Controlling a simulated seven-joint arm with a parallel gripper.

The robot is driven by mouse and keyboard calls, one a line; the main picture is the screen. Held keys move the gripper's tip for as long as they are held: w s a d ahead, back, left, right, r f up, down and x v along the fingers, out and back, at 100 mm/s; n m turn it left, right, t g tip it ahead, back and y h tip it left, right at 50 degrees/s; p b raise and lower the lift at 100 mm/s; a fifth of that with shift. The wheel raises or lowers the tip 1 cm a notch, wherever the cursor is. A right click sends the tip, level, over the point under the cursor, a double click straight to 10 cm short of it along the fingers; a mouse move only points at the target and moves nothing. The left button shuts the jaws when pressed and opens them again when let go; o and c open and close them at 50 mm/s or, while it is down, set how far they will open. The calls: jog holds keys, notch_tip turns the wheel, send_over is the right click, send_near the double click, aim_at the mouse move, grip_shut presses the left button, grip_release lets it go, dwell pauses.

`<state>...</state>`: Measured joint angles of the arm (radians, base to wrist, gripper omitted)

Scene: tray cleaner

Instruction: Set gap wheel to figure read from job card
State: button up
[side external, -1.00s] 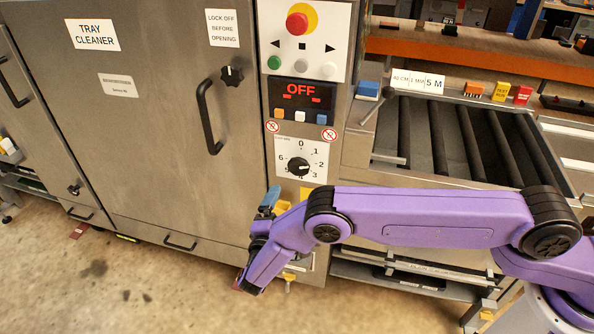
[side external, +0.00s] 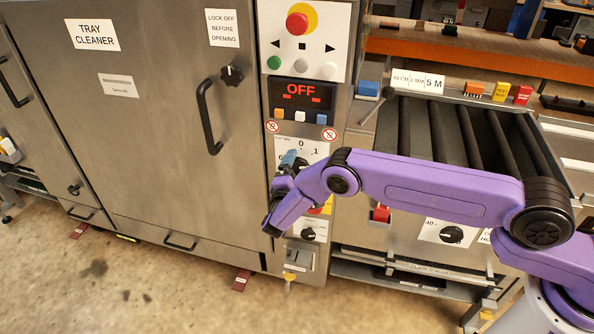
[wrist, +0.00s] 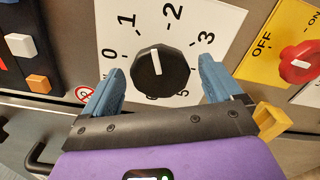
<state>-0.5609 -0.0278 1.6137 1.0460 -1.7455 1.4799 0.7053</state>
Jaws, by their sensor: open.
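The gap wheel (wrist: 161,72) is a black knob on a white dial plate (wrist: 215,22) with figures from 0 to 6. Its white mark points about midway between 1 and 2. My gripper (wrist: 160,75) is open, with one blue finger on each side of the wheel and gaps between. In the side external view my gripper (side external: 290,163) is in front of the dial and hides the wheel. A white card strip (side external: 418,81) above the roller bed appears to read 40 CM, 1 MM, 5 M; its small print is hard to read.
A red OFF/ON knob on a yellow plate (wrist: 282,35) is right of the dial in the wrist view. Coloured buttons (wrist: 38,84) are to its left. The display (side external: 301,94) reads OFF. Another knob (side external: 308,234) is below the dial, and one more (side external: 452,235) is under the roller bed.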

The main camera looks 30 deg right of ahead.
jog(key=c, duration=1)
jog(key=shift+n, duration=2.3)
jog(key=o, duration=1)
jog(key=v, duration=1.7)
jog(key=shift+s+a, duration=0.2)
jog(key=shift+r, duration=0.2)
